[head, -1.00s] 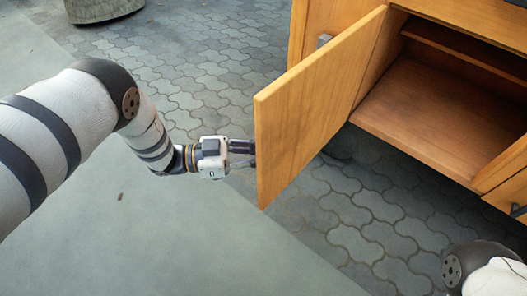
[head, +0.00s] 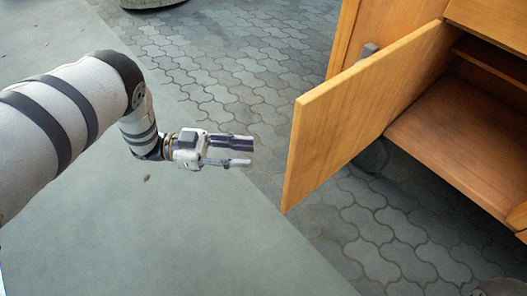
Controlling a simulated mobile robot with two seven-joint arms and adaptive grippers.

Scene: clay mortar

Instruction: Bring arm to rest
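My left arm (head: 75,110) reaches in from the left with a bend at the elbow. In the picture a gap shows between the fingertips and the edge of the open wooden door (head: 350,120). My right gripper is out of view; only a dark bit of my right arm shows in the bottom right corner.
The wooden cabinet (head: 455,145) stands at the right, with its door swung out towards my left gripper and a bare shelf inside. A round grey base (head: 152,3) stands at the top left. The grey floor (head: 200,235) below my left arm is clear.

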